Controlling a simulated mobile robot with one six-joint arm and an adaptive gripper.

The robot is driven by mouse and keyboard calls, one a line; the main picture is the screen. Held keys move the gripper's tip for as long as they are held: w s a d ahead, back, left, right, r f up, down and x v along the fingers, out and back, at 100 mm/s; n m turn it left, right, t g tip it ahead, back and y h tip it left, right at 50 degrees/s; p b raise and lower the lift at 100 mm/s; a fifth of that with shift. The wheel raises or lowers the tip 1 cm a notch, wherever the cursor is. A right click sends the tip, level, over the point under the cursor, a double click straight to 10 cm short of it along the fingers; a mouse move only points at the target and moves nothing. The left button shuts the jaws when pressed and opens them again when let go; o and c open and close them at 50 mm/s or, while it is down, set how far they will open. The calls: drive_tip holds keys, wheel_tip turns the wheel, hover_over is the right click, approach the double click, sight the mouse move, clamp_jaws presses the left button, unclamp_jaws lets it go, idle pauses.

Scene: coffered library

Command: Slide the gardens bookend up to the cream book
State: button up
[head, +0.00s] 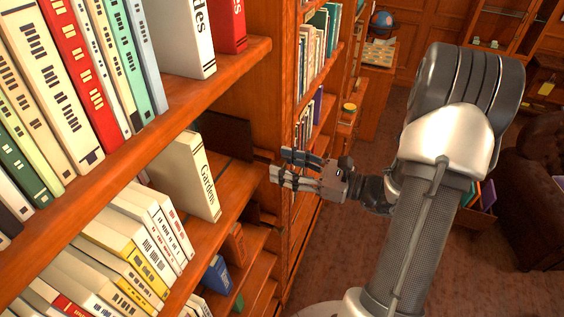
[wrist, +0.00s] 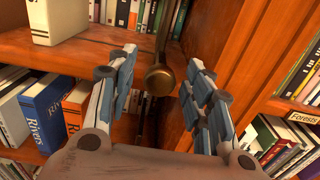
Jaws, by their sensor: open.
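The cream book (head: 198,180), its spine lettered "Garden…", stands upright at the end of a row on the middle shelf. Its lower part shows at the top left in the wrist view (wrist: 52,22). A dark upright plate (head: 228,138), apparently the gardens bookend, stands to its right, with a gap of bare shelf between. In the wrist view a brass knob on a stem (wrist: 160,78), apparently part of the bookend, shows between the fingers. My gripper (head: 279,164) is open in front of the shelf, right of the cream book; whether it touches the knob I cannot tell.
The upper shelf (head: 150,110) holds a row of books above the cream book. A wooden upright (wrist: 222,65) closes this bay close to my right finger. A blue book (wrist: 42,112) and an orange book (wrist: 75,105) stand on the shelf below. Open floor (head: 345,235) lies in front.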

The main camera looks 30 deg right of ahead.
drive_tip(key=shift+w+a, duration=0.4)
drive_tip(key=shift+w, duration=0.1)
drive_tip(key=shift+c, duration=0.4)
clamp_jaws()
